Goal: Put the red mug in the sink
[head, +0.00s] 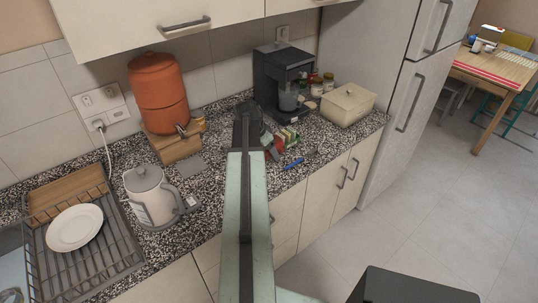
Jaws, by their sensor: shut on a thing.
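My arm reaches over the counter, and my gripper (272,150) is at its far end, low over the granite counter in front of the coffee maker. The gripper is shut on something. A small red patch (280,152) shows right at the fingers; it fits the red mug, but the arm and gripper hide most of it. I cannot tell whether it touches the counter. The sink (8,265) shows only as a pale strip at the left edge, beside the dish rack.
A dish rack (118,236) with a white plate (75,228), a kettle (153,196) and an orange dispenser (158,92) stand left of my arm. A coffee maker (270,75), jars, small boxes (288,137), a blue pen-like item (293,164) and a cream box (348,104) crowd the right.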

